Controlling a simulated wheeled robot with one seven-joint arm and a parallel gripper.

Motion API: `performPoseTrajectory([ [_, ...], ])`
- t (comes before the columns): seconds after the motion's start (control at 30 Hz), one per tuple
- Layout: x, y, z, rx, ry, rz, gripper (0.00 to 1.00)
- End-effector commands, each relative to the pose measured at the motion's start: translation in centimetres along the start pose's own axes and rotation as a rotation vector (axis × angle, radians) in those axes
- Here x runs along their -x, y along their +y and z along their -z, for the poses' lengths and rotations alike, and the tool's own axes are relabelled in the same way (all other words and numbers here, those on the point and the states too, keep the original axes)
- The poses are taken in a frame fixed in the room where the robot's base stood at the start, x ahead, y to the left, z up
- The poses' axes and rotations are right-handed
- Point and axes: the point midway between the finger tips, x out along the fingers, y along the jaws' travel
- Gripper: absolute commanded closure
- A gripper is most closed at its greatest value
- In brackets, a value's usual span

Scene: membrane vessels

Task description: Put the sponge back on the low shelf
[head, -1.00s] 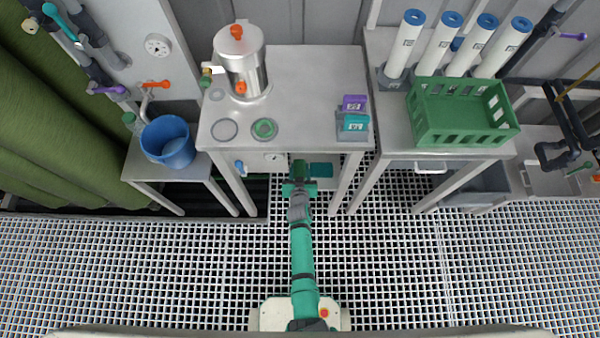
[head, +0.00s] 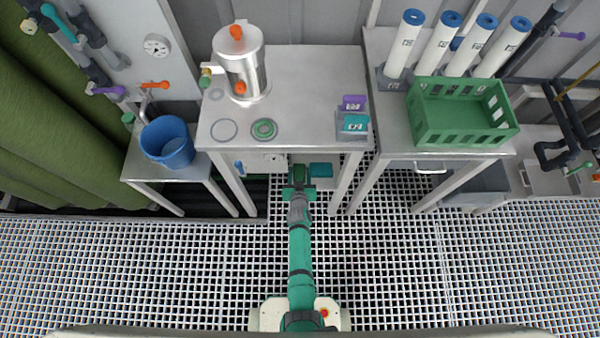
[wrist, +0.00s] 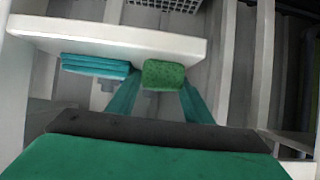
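The green speckled sponge (wrist: 164,75) is between my two fingertips in the wrist view, which appears upside down. My gripper (wrist: 161,88) is shut on it, with a teal finger against each side. The low shelf (wrist: 110,38) is the pale slab beside it; the sponge is at its level, but I cannot tell whether it touches the surface. A folded stack of teal cloths (wrist: 95,65) lies on the shelf next to the sponge, with a small gap. In the head view my gripper (head: 298,178) reaches under the middle table, and the cloths (head: 321,169) show to its right.
The table top (head: 310,85) overhangs the shelf, and table legs (head: 350,183) stand at both sides. A blue bucket (head: 167,142) is on a side table at left. A green crate (head: 462,130) stands on the right table. The grating floor in front is clear.

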Motion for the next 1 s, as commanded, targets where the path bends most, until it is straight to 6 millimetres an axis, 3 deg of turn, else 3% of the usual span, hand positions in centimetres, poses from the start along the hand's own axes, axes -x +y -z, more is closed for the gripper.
performPoseTrajectory([
  [0.33, 0.2, 0.2, 0.2, -0.001, -0.002, -0.003, 0.54],
  [1.0, 10.7, 0.4, 0.1, -0.003, -0.002, -0.006, 0.54],
])
